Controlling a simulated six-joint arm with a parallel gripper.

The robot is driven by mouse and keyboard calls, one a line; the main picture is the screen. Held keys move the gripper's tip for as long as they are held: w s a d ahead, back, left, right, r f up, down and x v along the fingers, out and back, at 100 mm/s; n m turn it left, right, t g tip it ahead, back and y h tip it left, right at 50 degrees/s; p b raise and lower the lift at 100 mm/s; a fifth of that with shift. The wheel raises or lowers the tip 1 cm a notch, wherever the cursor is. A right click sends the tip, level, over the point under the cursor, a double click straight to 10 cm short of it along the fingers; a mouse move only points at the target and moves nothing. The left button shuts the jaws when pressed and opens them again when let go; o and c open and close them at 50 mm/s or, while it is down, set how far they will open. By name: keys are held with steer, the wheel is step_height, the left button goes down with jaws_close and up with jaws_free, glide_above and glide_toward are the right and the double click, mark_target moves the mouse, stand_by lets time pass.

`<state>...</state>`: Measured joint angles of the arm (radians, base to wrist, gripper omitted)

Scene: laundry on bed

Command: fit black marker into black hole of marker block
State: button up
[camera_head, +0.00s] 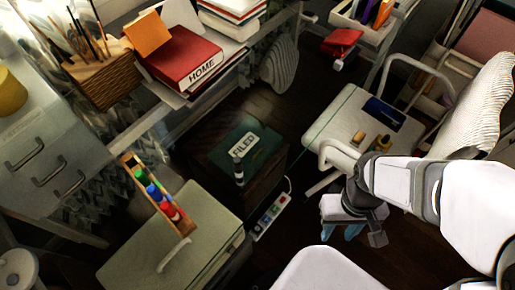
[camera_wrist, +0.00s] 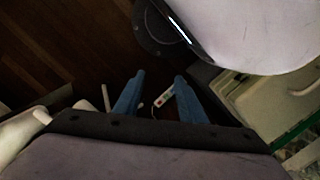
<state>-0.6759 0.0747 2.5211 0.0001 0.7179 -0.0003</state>
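The marker block (camera_head: 152,190) is a narrow wooden piece on the pale case at the lower left of the head view. Green, blue and red markers stand in it; its black hole is too small to make out. A dark, slim upright thing, which looks like the black marker (camera_head: 239,175), stands on the dark box beside the FILED label. My gripper (camera_head: 341,233) is right of it and apart from it, over the floor, pointing down. In the wrist view its blue fingers (camera_wrist: 159,80) are apart with nothing between them. Neither marker nor block is clear there.
The pale case (camera_head: 205,225) bears the block. The dark box has a green top (camera_head: 255,155). A power strip (camera_head: 268,216) lies on the floor between box and gripper. A shelf with a red book (camera_head: 180,55) is upper left.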

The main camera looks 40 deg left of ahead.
mark_target(238, 160)
steer(key=s+a+r+n+t+h+p, duration=0.1)
steer(key=s+a+r+n+p, duration=0.3)
steer(key=a+r+p, duration=0.5)
steer(key=s+a+r+n+p, duration=0.4)
steer(key=a+r+p, duration=0.3)
steer(key=r+p, duration=0.3)
steer(key=a+n, duration=0.1)
steer(key=a, duration=0.2)
steer(key=w+a+n+y, duration=0.1)
steer(key=a, duration=0.2)
steer(key=w+a+n+y, duration=0.1)
steer(key=a, duration=0.2)
steer(key=shift+a+f+t, duration=0.1)
steer(key=shift+f+t, duration=0.05)
steer(key=shift+t, duration=0.15)
steer(key=shift+n, duration=1.1)
steer(key=shift+s+f+p, duration=0.1)
steer(key=shift+f+p, duration=0.7)
steer(key=shift+f, duration=0.9)
steer(key=shift+f+p, duration=0.7)
steer(key=shift+f, duration=1.25)
